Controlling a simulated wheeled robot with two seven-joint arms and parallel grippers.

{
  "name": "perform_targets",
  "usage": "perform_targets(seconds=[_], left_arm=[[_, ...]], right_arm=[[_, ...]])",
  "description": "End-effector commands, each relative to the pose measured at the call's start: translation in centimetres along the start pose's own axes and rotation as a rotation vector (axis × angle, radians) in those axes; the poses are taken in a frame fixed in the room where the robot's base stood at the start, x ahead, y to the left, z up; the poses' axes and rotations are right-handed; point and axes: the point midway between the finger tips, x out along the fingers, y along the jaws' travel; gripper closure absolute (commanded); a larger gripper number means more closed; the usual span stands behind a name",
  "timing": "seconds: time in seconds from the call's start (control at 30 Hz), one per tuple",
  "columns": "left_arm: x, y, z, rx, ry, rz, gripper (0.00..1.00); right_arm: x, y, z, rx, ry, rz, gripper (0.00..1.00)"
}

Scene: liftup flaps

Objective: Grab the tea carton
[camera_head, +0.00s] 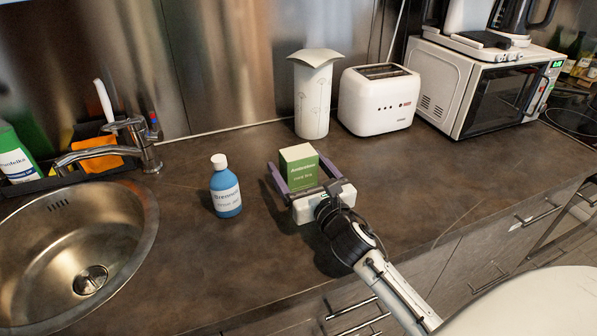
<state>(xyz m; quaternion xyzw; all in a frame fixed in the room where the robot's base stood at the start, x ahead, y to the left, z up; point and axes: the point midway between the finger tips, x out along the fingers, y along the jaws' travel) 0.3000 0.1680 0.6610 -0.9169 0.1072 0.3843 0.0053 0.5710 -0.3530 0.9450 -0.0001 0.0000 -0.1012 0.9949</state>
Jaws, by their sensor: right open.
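The tea carton (301,171) is a small green box with a pale top, standing upright on the dark countertop (240,262). My right gripper (296,172) reaches in from the lower right and is open. One finger is on the left side of the carton and the other on its right side. I cannot tell whether the fingers touch it. The carton's lower part is hidden by the gripper. My left gripper is not in view.
A blue bottle (225,190) stands left of the gripper, near the sink (75,245). Behind the carton are a white patterned container (313,100) and a white toaster (378,100). A microwave (480,88) stands at the back right. The counter right of the gripper is clear.

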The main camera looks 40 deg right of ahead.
Motion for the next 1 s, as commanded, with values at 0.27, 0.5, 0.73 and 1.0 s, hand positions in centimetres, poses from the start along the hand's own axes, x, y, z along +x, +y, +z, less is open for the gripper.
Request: perform_targets(seconds=[0.27,0.5,0.73,1.0], left_arm=[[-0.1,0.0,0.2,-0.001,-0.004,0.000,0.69],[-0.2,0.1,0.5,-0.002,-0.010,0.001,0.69],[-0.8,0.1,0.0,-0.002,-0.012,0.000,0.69],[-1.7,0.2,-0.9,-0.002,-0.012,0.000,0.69]], right_arm=[[0.0,0.0,0.0,0.000,0.000,0.000,0.60],[-0.1,0.0,0.1,0.000,0.000,0.000,0.63],[0.0,0.0,3.0,-0.004,-0.005,0.003,0.63],[-0.1,0.0,8.3,-0.004,-0.004,0.002,0.63]])
